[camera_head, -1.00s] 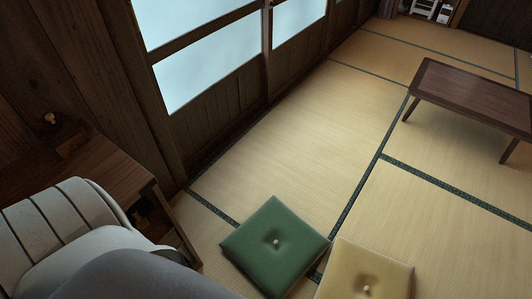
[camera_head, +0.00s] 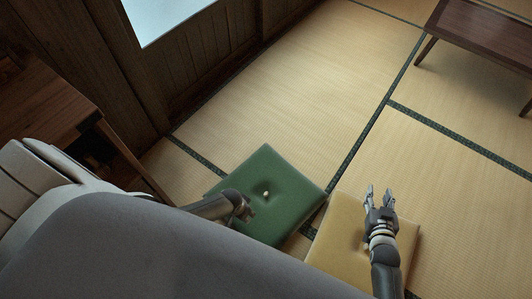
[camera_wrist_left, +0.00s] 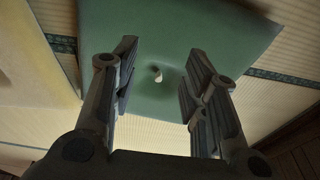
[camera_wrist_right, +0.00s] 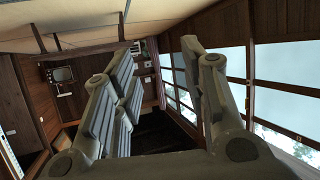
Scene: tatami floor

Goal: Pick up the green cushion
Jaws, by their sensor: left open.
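The green cushion (camera_head: 285,185) lies flat on the tatami, with a pale button in its dimpled middle. My left gripper (camera_head: 246,208) is over its lower left part in the head view, which hides some of that edge. In the left wrist view the open fingers (camera_wrist_left: 155,85) are spread, with the green cushion (camera_wrist_left: 200,35) and its button showing between them. Nothing is held. My right gripper (camera_head: 378,193) is open and empty, in front of the yellow cushion in the head view. In the right wrist view its fingers (camera_wrist_right: 160,65) are apart and face the room.
A yellow cushion (camera_head: 340,240) lies just right of the green one. A low dark table (camera_head: 480,35) stands at upper right. A wooden cabinet (camera_head: 45,110) stands at left by the wall. Open tatami (camera_head: 290,90) stretches beyond the cushions.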

